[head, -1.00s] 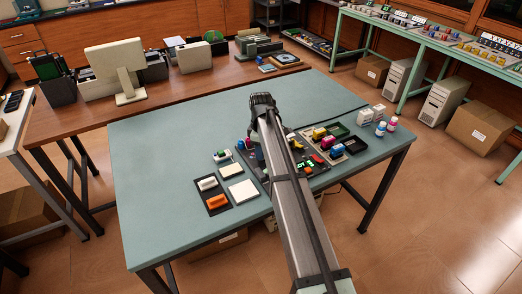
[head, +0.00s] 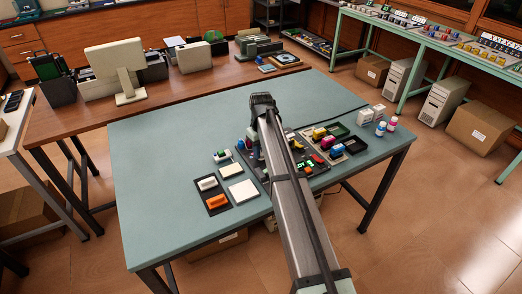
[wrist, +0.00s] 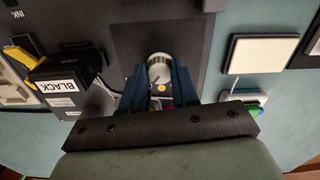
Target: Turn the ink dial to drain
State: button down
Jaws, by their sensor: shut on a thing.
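The ink dial (wrist: 159,70) is a round, pale grey knob with a yellow dot, on a dark panel (wrist: 150,22) in the wrist view. My gripper (wrist: 158,80) is shut on the dial, with one blue finger on each side of it. Any markings around the dial, such as drain, are not legible. In the head view my arm covers the dial and the gripper's fingers.
In the head view a dark tray (head: 222,210) holds white and orange blocks. Bottles (head: 380,129) stand at the right. The table's left side is clear.

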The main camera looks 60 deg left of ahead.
jog(key=shift+m, duration=2.2)
jog(key=c, duration=0.8)
grip_release()
jog(key=shift+c, duration=0.2)
jog(key=shift+r, duration=0.1)
notch_tip(320, 180, up, 14)
jog(key=shift+f, duration=0.2)
